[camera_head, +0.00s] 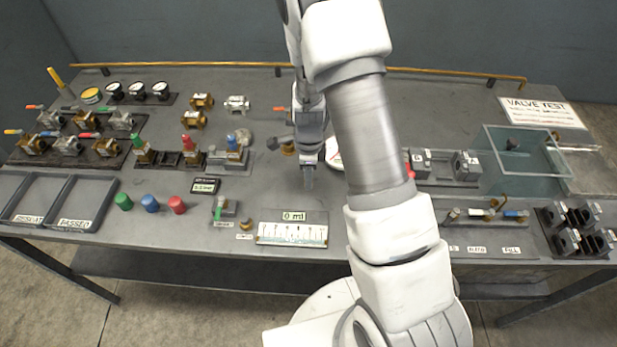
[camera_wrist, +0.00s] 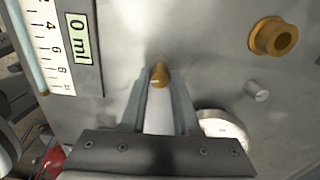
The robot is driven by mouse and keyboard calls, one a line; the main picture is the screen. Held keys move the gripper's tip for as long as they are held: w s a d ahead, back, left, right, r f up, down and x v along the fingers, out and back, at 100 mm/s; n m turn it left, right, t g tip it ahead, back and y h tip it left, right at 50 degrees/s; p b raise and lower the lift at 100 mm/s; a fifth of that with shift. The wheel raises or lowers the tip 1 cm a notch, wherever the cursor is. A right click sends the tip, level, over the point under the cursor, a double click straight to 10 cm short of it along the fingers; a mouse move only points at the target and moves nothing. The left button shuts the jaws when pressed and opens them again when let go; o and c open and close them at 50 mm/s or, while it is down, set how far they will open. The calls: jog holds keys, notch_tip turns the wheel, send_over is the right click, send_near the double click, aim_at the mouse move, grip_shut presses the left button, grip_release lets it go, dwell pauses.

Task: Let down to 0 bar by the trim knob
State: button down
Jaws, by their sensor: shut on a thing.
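A small brass knob (camera_wrist: 159,76), which I take to be the trim knob, stands on the grey panel. My gripper (camera_wrist: 158,82) is shut on it, one finger on each side. In the head view my gripper (camera_head: 308,184) points down just beyond the scale plate; the knob is hidden there. A round white-faced gauge (camera_wrist: 222,130) lies right of the fingers in the wrist view, partly covered by my gripper. It also shows in the head view (camera_head: 333,152), partly behind my arm. Its reading cannot be made out.
The scale plate (camera_head: 292,233) with a "0 ml" display (camera_head: 293,216) is close in front of my gripper. A brass fitting (camera_wrist: 273,37) and a grey peg (camera_wrist: 256,91) stand nearby. Valves fill the left; a clear tank (camera_head: 525,155) stands at the right.

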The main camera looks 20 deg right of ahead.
jog(key=n+b, duration=0.1)
jog(key=n, duration=0.3)
jog(key=shift+f+n+b, duration=0.1)
jog(key=shift+n+b, duration=0.2)
jog(key=shift+b, duration=0.1)
jog(key=n+b, duration=0.1)
jog(key=n, duration=0.3)
jog(key=shift+n+b, duration=0.3)
jog(key=shift+b, duration=0.05)
jog(key=n+b, duration=0.1)
jog(key=n, duration=0.3)
jog(key=shift+n, duration=0.3)
jog(key=n+b, duration=0.1)
jog(key=n, duration=0.2)
jog(key=shift+n, duration=0.3)
jog(key=n+b, duration=0.1)
jog(key=n, duration=0.2)
jog(key=shift+n, duration=0.3)
jog(key=n, duration=0.3)
jog(key=shift+n, duration=0.3)
jog(key=n, duration=0.3)
jog(key=shift+r+n+p, duration=0.2)
jog(key=shift+n+p, duration=0.1)
jog(key=shift+p, duration=0.05)
jog(key=shift+n+p, duration=0.45)
jog(key=shift+n, duration=1.35)
